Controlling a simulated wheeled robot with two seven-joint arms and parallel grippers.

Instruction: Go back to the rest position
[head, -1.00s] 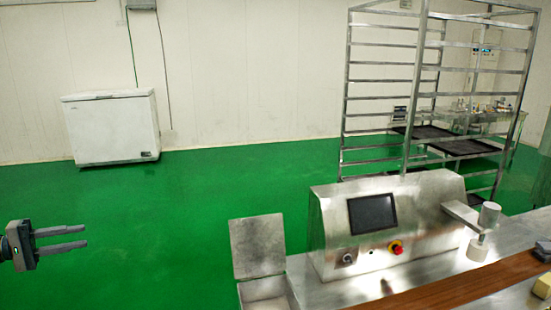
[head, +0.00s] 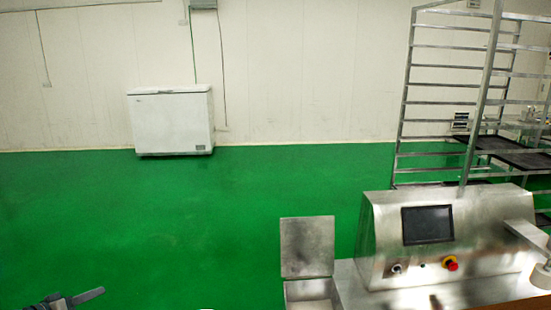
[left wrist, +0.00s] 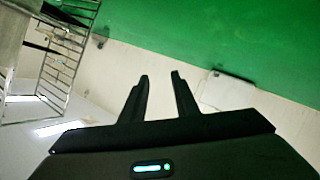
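My left gripper (head: 75,300) shows at the bottom left edge of the head view, partly cut off by the frame, over the green floor. In the left wrist view its two fingers (left wrist: 160,78) stand apart with nothing between them, so it is open and empty. My right gripper is not in the head view. The encrusting machine (head: 440,235), a steel box with a dark screen, a red knob and an open-lidded bin (head: 307,247), stands at the lower right, well away from my left gripper.
A white chest freezer (head: 171,120) stands against the far wall. A tall metal rack (head: 450,90) with dark trays stands behind the machine at the right. The green floor (head: 180,220) between the freezer and the machine is clear.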

